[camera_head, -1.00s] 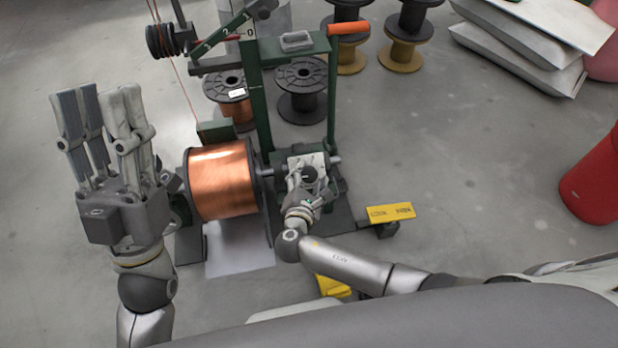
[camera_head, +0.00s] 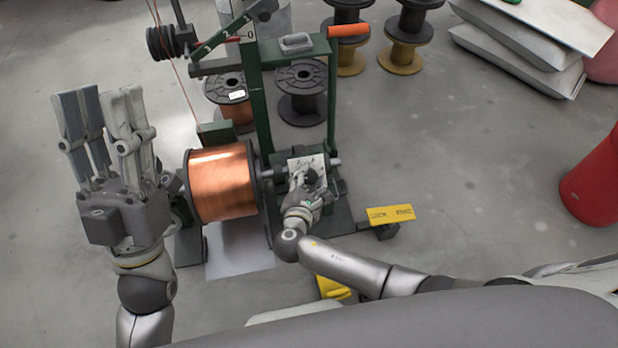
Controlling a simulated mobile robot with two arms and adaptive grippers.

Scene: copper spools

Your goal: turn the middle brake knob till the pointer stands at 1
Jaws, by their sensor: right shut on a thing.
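The copper spool (camera_head: 222,185) sits on its axle in the green frame (camera_head: 262,100). To its right, a pale plate (camera_head: 318,162) lies under my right gripper (camera_head: 305,178). The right gripper is shut on the brake knob there. The gripper covers the knob, and I cannot read its pointer or the marks. My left gripper (camera_head: 103,130) stands upright at the left, fingers apart, holding nothing, clear of the spool.
A green arm with a number scale (camera_head: 225,35) is at the top. A yellow label plate (camera_head: 390,215) lies right of the frame's foot. Dark spools (camera_head: 302,90), a red drum (camera_head: 597,185) and grey sacks (camera_head: 520,50) stand around. The floor at centre right is free.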

